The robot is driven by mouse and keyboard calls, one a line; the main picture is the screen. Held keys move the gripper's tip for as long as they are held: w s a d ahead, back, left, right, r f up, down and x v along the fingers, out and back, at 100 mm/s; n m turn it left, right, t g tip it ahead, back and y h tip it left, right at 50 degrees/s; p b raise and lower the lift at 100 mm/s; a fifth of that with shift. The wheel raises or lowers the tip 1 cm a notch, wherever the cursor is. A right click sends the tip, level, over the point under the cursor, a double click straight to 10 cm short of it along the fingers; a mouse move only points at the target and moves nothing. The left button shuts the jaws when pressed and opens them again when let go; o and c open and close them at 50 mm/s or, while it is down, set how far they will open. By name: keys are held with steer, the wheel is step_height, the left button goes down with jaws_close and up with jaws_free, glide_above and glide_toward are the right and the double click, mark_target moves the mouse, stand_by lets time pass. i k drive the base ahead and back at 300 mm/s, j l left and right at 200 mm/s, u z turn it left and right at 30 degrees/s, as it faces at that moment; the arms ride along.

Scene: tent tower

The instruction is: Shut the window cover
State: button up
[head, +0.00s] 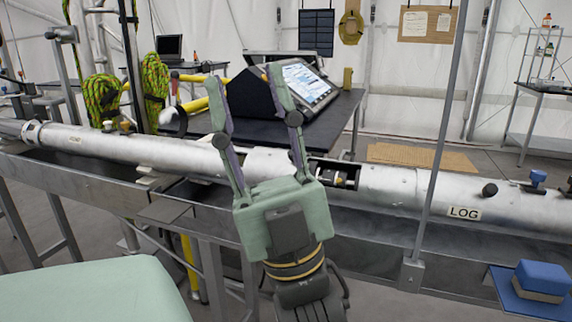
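A long silvery tube (400,188) lies across the view on a metal trough. A dark rectangular window (338,174) is open in its side, right of my gripper's palm, with small parts showing inside. A slightly wider, paler sleeve (265,162) is on the tube just left of the window; it looks like the window cover, partly hidden behind my gripper. My gripper (245,80) points up and away in front of the tube. Its two fingers are spread wide with nothing between them. I cannot tell how far the fingers are from the tube.
Behind the tube, a dark table (345,108) holds a tilted tablet (308,84). A thin upright pole (437,130) stands right of the window. A knob (489,190) sticks out near the LOG label. A blue block (542,278) lies on a tray at lower right.

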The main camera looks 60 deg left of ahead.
mark_target(263, 163)
steer(key=l+u, duration=0.15)
steer(key=u, duration=1)
